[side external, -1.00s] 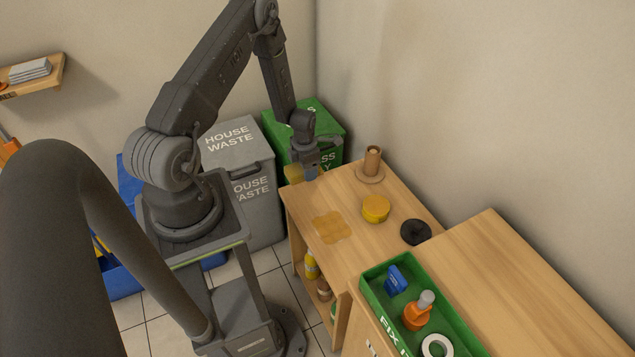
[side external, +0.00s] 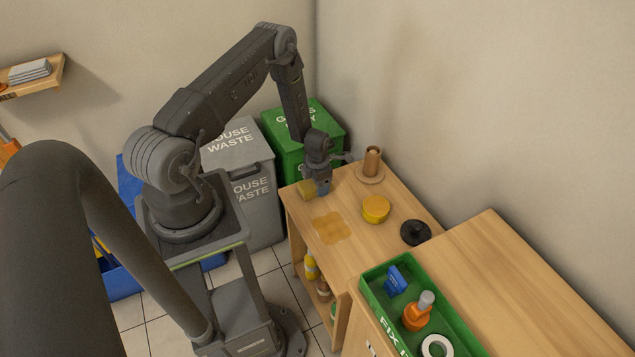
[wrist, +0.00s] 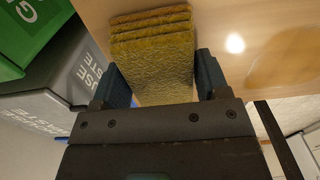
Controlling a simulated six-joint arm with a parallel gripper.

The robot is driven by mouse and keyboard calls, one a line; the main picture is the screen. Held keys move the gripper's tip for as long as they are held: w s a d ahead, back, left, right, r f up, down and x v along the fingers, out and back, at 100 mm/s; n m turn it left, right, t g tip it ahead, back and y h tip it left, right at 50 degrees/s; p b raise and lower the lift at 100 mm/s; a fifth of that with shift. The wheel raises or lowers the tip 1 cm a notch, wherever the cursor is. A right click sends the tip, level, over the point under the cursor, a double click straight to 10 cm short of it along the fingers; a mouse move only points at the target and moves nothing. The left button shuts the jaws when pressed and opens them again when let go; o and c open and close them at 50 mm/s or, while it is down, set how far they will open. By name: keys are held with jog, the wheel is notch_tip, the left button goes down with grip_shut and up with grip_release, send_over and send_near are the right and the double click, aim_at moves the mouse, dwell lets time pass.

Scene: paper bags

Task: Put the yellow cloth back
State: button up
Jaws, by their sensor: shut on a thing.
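The yellow cloth (wrist: 155,60) is a folded, textured stack of layers between my gripper's fingers in the wrist view. In the side view the cloth (side external: 306,189) shows as a small yellow patch beside the fingers. My gripper (side external: 322,190) is shut on it, low over the far left end of the wooden bench (side external: 355,258). The gripper also shows in the wrist view (wrist: 165,80), with a dark finger at each side of the cloth. I cannot tell whether the cloth touches the bench top.
A yellowish stain (side external: 332,228) marks the bench. A yellow round tin (side external: 375,209), a black disc-shaped item (side external: 415,232) and a brown roll holder (side external: 372,163) stand nearby. A green tray (side external: 455,325) holds several items. Grey (side external: 258,190) and green (side external: 285,130) bins stand behind.

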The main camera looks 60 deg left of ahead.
jog(key=o, duration=0.9)
jog(key=shift+r, duration=0.1)
jog(key=d+r+m+t, duration=0.1)
jog(key=d+r+m, duration=0.35)
jog(key=r, duration=0.75)
jog(key=w+d+r+m, duration=0.1)
jog(key=d+r+m, duration=0.2)
jog(key=r+m, duration=0.55)
jog(key=d+r+m+t, duration=0.15)
jog(key=d+r, duration=0.25)
jog(key=r, duration=1.1)
jog(key=s+d+r+m+t, duration=0.1)
jog(key=s+d+r+m, duration=0.5)
jog(key=s+m, duration=0.2)
jog(key=s+d+r+m+t, duration=0.2)
jog(key=s+d+r+m, duration=0.4)
jog(key=s+m, duration=0.3)
jog(key=shift+s+d+r+m, duration=0.15)
jog(key=shift+d+r+m, duration=0.45)
jog(key=shift+m, duration=1.65)
